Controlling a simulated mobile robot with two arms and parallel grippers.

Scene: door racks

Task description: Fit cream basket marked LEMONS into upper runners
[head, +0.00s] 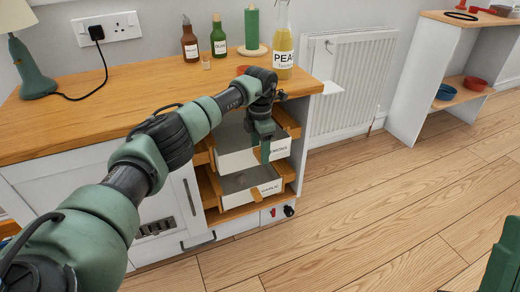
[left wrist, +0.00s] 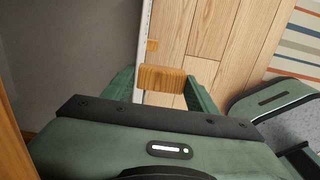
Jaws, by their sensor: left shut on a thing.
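The cream basket marked LEMONS (head: 230,160) sits in the upper opening of the wooden rack, its front sticking out a little. Its label faces the room and is partly hidden by my gripper. My left gripper (head: 263,150) reaches down over the basket's front and is shut on its wooden handle (left wrist: 165,78), which shows between the green fingers in the left wrist view. The upper runners (head: 287,122) show as wooden strips beside the basket. How far the basket sits on them is hidden.
A similar basket marked GARLIC (head: 240,188) sits just below. Bottles (head: 190,42), a green candle (head: 252,28) and a PEA bottle (head: 283,50) stand on the wooden worktop (head: 110,110) above. A radiator (head: 350,85) is to the right. The floor in front is clear.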

